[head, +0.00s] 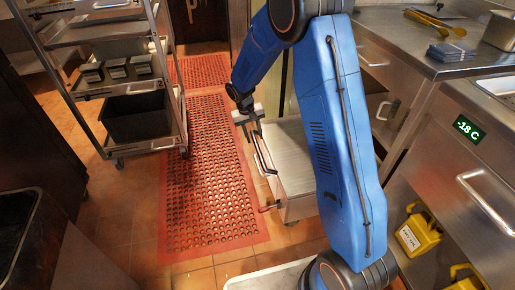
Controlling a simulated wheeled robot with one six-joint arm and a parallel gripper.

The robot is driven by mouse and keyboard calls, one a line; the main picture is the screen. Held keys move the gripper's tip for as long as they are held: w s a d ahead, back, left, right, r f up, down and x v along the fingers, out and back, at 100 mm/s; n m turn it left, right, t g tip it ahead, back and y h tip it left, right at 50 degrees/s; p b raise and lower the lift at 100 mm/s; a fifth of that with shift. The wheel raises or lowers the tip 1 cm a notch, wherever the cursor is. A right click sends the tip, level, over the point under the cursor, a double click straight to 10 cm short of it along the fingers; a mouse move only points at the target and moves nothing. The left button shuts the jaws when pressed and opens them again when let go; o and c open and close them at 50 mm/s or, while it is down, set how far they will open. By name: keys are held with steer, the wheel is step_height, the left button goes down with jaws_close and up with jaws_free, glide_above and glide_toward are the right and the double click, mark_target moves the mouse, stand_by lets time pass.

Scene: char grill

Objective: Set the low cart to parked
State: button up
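The low cart (293,150) is a boxy steel unit with a flat top, standing on the floor in the middle, partly hidden behind my blue arm. A bar handle (264,156) is on its left side. Lower on that side a lever with a red end (267,208) sticks out to the left. My gripper (252,136) points down at the cart's upper left corner, close to the bar handle. I cannot tell whether it touches the handle or whether its fingers are open.
A tall wheeled rack (114,90) with trays and a black bin stands at the left. Red perforated mats (205,185) cover the aisle floor. A steel counter with drawers (450,145) lines the right, with yellow containers (418,235) below.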

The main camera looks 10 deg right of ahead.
mark_target(258, 149)
steer(key=f, duration=0.2)
steer(key=d+f, duration=0.1)
steer(key=f, duration=0.5)
steer(key=shift+d+f, duration=0.15)
steer(key=shift+d, duration=0.2)
jaws_close()
